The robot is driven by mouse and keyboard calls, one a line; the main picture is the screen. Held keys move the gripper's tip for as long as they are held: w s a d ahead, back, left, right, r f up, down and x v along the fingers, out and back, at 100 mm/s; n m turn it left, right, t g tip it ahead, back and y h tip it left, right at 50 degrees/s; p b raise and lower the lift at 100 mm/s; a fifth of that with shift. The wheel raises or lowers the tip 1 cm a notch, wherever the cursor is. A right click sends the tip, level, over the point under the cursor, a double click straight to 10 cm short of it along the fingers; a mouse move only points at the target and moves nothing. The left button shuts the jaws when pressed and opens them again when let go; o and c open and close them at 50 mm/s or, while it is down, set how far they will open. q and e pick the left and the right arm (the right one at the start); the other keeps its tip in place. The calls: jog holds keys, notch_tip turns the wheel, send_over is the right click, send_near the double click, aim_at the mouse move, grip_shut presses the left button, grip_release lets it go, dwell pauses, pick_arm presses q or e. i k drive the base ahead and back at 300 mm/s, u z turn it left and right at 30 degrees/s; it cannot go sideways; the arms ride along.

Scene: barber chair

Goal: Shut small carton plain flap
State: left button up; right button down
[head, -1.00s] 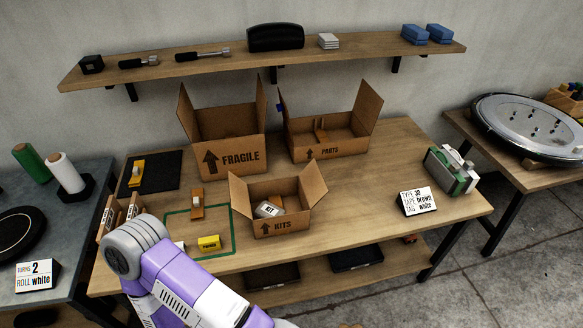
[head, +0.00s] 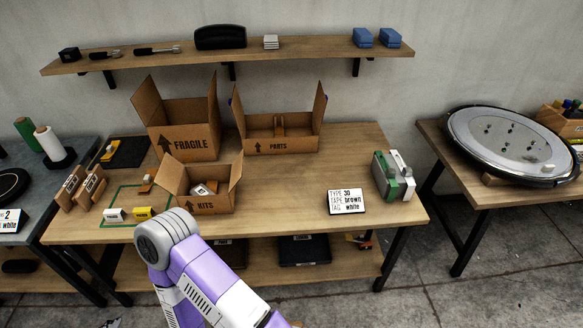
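The small carton (head: 205,205), marked KITS, stands upright on the wooden table with its top open. Its left flap (head: 172,177) and right flap (head: 236,172) stand up and lean outward. A white kit packet (head: 203,189) lies inside. I cannot tell which flap is the plain one. A purple and grey arm of mine reaches in from the bottom, in front of the table and below the carton. Neither gripper shows in the head view.
Larger open cartons marked FRAGILE (head: 184,142) and PARTS (head: 280,146) stand behind. A sign (head: 346,201) and a green and white tape dispenser (head: 393,177) stand at the right. A yellow block (head: 143,213) lies at the left. The table between carton and sign is clear.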

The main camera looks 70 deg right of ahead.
aim_at(237, 168)
jog(key=k, duration=0.15)
jog(key=z, duration=1.25)
